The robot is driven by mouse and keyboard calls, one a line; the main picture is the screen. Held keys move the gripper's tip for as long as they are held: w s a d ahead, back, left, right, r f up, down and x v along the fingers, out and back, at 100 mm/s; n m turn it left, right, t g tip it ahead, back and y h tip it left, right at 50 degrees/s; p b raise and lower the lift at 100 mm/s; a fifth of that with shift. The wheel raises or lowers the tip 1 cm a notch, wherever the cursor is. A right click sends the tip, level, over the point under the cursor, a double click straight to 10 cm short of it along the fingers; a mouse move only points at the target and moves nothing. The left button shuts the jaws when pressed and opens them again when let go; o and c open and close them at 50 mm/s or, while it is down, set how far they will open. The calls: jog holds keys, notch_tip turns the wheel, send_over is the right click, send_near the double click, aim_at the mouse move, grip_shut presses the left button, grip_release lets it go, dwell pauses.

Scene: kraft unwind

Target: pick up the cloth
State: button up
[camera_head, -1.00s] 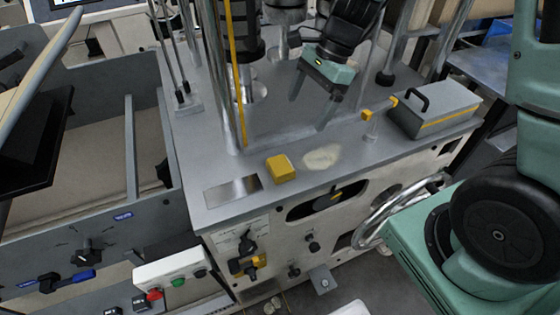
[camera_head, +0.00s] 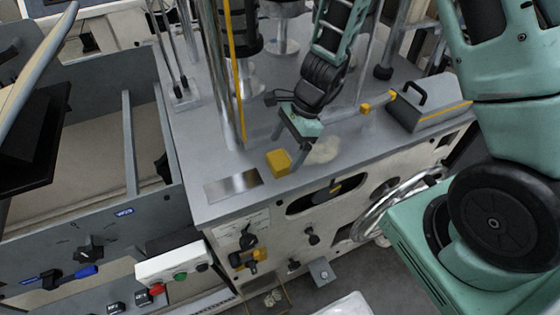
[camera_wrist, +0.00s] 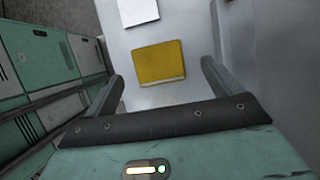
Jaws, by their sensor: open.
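The cloth (camera_head: 279,163) looks like a thick yellow square pad lying on the grey machine top near its front edge. In the wrist view the cloth (camera_wrist: 160,62) lies flat between the lines of my two fingers, just beyond their tips. My gripper (camera_head: 287,155) is open and empty, pointing down over the cloth, with one finger toward each side of it. The wrist view shows my gripper (camera_wrist: 162,72) with its fingers spread wider than the cloth. I cannot tell the exact height of the fingertips above it.
A shiny metal plate (camera_head: 233,187) lies left of the cloth. A pale beige patch (camera_head: 323,150) is to its right. A grey box with a handle (camera_head: 428,102) stands at the right. Vertical posts (camera_head: 229,90) rise behind. The front edge is close.

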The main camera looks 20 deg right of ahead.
aim_at(281, 159)
jog(key=x, duration=0.3)
jog(key=shift+s+a+f, duration=0.1)
jog(key=shift+f, duration=0.05)
jog(key=c, duration=1.1)
jog(key=shift+o, duration=0.2)
notch_tip(281, 159, up, 10)
jog(key=p, duration=0.1)
